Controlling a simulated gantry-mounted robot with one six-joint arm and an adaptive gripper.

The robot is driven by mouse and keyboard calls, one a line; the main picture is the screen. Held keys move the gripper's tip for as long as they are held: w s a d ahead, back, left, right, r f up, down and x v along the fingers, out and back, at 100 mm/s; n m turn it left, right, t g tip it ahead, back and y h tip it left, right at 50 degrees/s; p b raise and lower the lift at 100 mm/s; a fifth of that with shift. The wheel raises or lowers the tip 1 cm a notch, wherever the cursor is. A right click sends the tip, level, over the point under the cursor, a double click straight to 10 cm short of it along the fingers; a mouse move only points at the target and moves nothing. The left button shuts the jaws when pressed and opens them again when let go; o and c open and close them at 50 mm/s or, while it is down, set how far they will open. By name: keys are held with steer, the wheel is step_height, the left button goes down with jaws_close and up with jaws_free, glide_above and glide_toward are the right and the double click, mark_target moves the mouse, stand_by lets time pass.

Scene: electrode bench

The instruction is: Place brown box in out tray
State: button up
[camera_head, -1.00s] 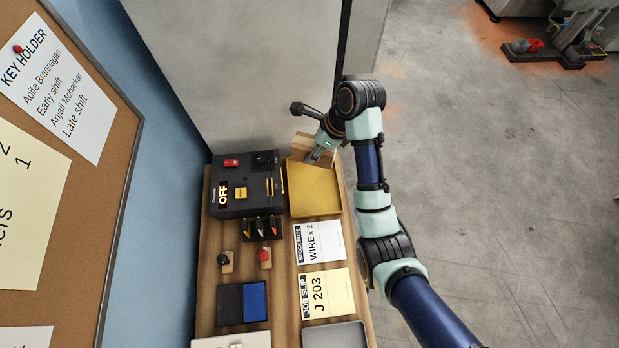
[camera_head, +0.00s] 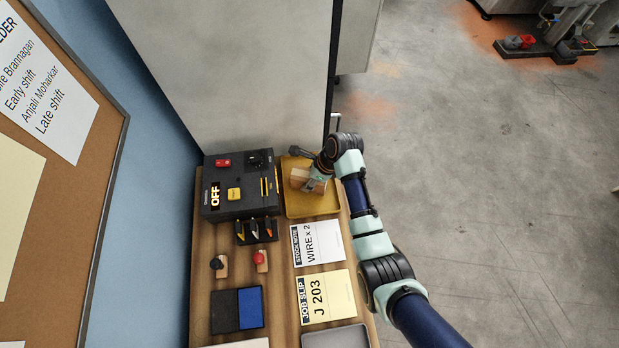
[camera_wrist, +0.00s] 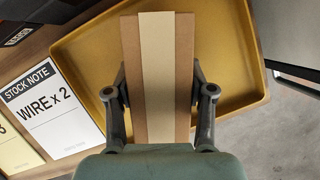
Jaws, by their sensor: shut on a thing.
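My gripper (camera_wrist: 158,105) is shut on the brown box (camera_wrist: 158,75), a tan box with a paler strip along its middle. In the head view the box (camera_head: 299,178) is over the yellow tray (camera_head: 312,207), within its rim. In the wrist view the tray (camera_wrist: 85,62) spreads out on both sides behind the box. I cannot tell whether the box touches the tray floor. My gripper (camera_head: 313,185) is at the box's near right side in the head view and partly hides it.
A black control unit (camera_head: 240,186) reading OFF stands left of the tray. A stock note (camera_head: 318,243) and a yellow job slip (camera_head: 327,297) lie below the tray. A grey tray (camera_head: 337,338) is at the lower edge. A tall grey panel (camera_head: 225,75) stands behind.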

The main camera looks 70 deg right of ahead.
steer(key=o, duration=1.4)
steer(key=shift+o, duration=0.2)
steer(key=shift+r, duration=0.1)
steer(key=p+v, duration=0.2)
steer(key=v, duration=1)
steer(key=shift+d, duration=0.1)
